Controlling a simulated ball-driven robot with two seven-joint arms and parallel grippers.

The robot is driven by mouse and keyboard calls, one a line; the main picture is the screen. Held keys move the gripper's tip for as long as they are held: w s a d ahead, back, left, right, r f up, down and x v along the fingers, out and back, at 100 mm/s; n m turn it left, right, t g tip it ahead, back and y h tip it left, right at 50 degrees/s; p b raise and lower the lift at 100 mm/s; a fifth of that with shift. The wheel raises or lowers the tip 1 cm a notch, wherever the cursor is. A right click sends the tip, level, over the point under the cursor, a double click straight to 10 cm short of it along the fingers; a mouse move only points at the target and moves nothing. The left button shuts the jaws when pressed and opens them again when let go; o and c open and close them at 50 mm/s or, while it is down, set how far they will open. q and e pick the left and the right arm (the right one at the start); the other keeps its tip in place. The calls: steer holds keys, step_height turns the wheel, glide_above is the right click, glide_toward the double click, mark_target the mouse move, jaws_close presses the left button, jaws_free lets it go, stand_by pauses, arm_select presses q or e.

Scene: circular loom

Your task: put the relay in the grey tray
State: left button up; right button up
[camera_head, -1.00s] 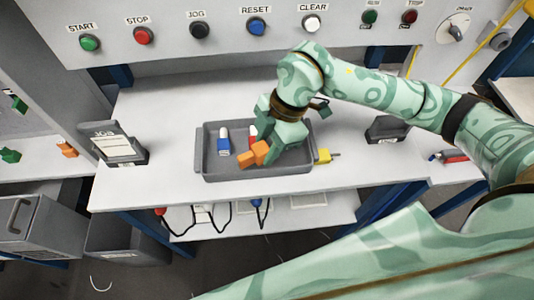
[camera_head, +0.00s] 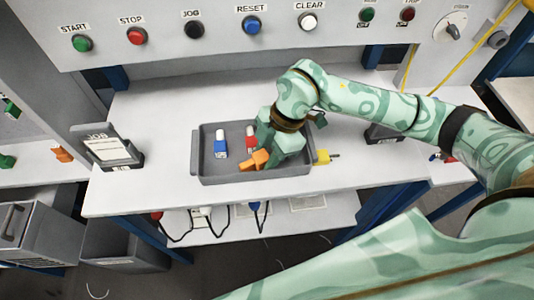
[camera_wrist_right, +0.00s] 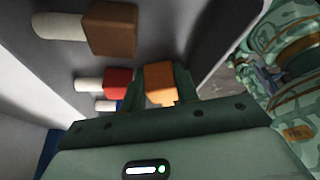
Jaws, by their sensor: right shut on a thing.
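My right gripper (camera_head: 268,150) reaches down into the right half of the grey tray (camera_head: 205,172) on the bench. It is shut on an orange block (camera_head: 254,160), which I take to be the relay. In the right wrist view the orange block (camera_wrist_right: 159,82) sits between the fingertips (camera_wrist_right: 160,88). It is over or in the tray; I cannot tell whether it touches the floor. My left gripper is not in view.
A blue-and-white part (camera_head: 220,148) and a red-and-white part (camera_head: 251,134) are in the tray. A brown block (camera_wrist_right: 110,30) with a pale end is close by in the wrist view. A yellow part (camera_head: 322,157) lies just right of the tray. A card holder (camera_head: 108,148) stands left.

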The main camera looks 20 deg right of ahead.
steer(key=shift+s+d+f, duration=0.1)
steer(key=shift+s+f, duration=0.25)
steer(key=shift+f, duration=0.45)
steer(key=o, duration=0.7)
steer(key=shift+w+f, duration=0.1)
steer(key=shift+r, duration=0.3)
steer(key=p+v, duration=0.1)
steer(key=v, duration=0.3)
steer(key=p+v, duration=0.1)
steer(key=v, duration=0.3)
steer(key=p+v, duration=0.1)
steer(key=v, duration=0.4)
steer(key=shift+w+a+r, duration=0.2)
steer(key=shift+w+a, duration=0.1)
steer(key=shift+a, duration=0.05)
